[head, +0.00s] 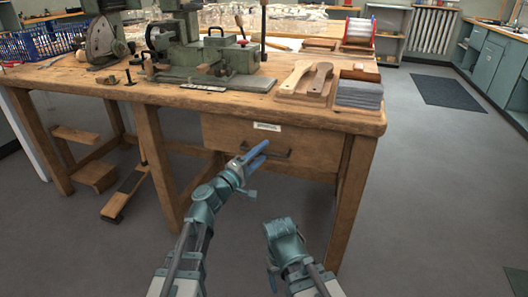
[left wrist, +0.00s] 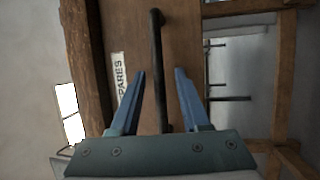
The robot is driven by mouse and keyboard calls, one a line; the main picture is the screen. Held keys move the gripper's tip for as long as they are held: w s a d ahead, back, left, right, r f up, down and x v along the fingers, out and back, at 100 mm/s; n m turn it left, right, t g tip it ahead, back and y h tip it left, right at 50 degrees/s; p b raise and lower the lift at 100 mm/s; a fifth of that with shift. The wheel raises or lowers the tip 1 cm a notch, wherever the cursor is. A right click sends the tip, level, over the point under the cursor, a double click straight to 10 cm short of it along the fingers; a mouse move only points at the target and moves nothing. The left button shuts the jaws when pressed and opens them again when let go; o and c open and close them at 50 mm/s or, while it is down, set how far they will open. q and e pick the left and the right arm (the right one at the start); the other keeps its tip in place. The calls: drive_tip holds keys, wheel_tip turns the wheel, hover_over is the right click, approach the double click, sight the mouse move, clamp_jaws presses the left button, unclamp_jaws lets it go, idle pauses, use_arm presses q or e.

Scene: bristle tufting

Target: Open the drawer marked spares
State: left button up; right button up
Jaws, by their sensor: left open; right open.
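The wooden drawer (head: 225,135) sits under the right part of the workbench, its front flush with the frame. Its white label (head: 267,126) reads SPARES in the left wrist view (left wrist: 119,78). A dark bar handle (head: 280,154) crosses the drawer front below the label; it also shows in the left wrist view (left wrist: 156,50). My left gripper (head: 257,154) is open in front of the drawer, with the handle lying between its two blue fingers in the left wrist view; contact cannot be seen. My right gripper (head: 283,240) is low, away from the drawer, its fingers mostly hidden.
The bench top (head: 120,88) carries a green machine (head: 215,55), wooden brush blanks (head: 305,80) and a grey stack (head: 359,95). A bench leg (head: 355,200) stands right of the drawer. A wooden pedal (head: 120,195) is below at left. The floor in front is clear.

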use_arm(q)
drive_tip(key=shift+c, duration=0.3)
clamp_jaws()
idle(1.1)
